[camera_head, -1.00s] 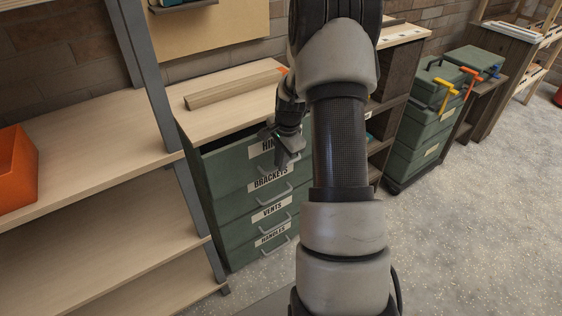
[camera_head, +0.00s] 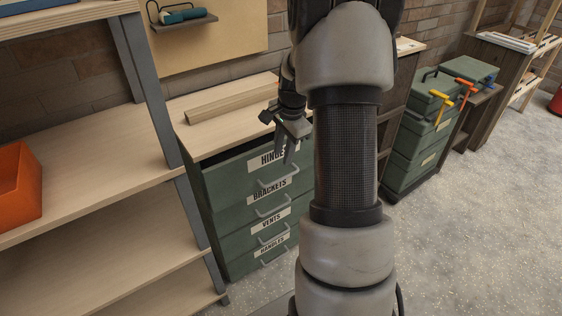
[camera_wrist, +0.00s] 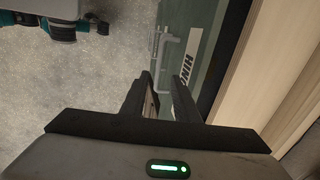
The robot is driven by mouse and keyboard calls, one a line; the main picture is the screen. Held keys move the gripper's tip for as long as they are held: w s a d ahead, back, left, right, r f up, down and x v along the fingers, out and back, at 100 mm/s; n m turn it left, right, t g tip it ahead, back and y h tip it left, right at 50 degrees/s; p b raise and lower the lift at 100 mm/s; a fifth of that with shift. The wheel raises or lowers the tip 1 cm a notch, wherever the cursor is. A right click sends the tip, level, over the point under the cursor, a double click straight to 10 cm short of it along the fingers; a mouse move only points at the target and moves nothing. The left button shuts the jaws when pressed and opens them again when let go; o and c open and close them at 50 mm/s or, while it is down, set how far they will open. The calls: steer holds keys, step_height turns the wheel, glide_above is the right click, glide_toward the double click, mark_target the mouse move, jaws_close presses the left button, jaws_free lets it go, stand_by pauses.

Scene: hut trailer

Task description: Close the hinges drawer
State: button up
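The hinges drawer (camera_head: 225,178) is the top drawer of the green cabinet under a wooden top. It stands out a little, with a dark gap under the top's edge. Its "HINGES" label and grey handle (camera_head: 278,183) face the room. My gripper (camera_head: 285,150) is above and in front of the drawer front, beside the label. In the wrist view the drawer front (camera_wrist: 203,30) and handle lie beyond my fingers (camera_wrist: 163,88). The fingers are apart with nothing seen between them, and appear clear of the handle. My arm hides the cabinet's right side.
Brackets, vents and handles drawers sit below. Wooden strips (camera_head: 230,103) lie on the cabinet top (camera_head: 215,138). A shelf unit with a grey post (camera_head: 150,85) and an orange bin (camera_head: 15,185) stands at left. Another green cabinet (camera_head: 415,145) with clamps is at right. Floor (camera_head: 470,230) is open.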

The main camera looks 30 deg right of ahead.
step_height(320, 180, up, 6)
steer(key=s, duration=0.1)
steer(key=shift+p, duration=0.45)
steer(key=shift+f, duration=0.1)
